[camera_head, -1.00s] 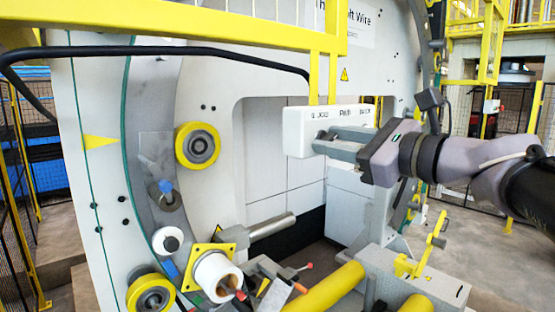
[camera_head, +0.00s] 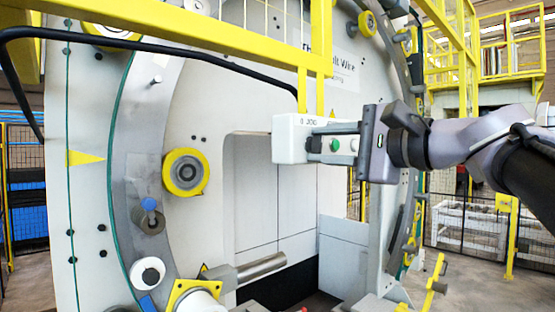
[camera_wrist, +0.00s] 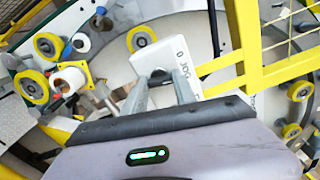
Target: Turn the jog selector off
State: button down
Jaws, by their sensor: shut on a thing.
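The white control box (camera_head: 290,139) hangs below the yellow frame. Its upper edge carries a "0 JOG" label, and a green button (camera_head: 335,145) shows on its front. My gripper (camera_head: 312,147) is at the front of the box, with its fingers under the "0 JOG" label. In the wrist view, the two grey fingers of my gripper (camera_wrist: 160,82) are shut on the dark jog selector (camera_wrist: 158,75), on the box's face (camera_wrist: 172,57) beside the "0" and "JOG" marks. The fingers hide most of the selector, so its exact angle is hard to tell.
The yellow frame (camera_head: 230,38) runs above the box, with a black cable (camera_head: 150,50) along it. Behind is the large white ring machine with a yellow roller (camera_head: 185,173). The recess (camera_head: 270,200) below the box is open.

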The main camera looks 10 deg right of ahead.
jog(key=shift+n+b, duration=0.7)
jog(key=shift+n, duration=0.4)
jog(key=c, duration=1)
grip_release()
jog(key=b+v, duration=0.2)
jog(key=v, duration=1.5)
jog(key=shift+s, duration=0.15)
jog(key=shift+d, duration=0.1)
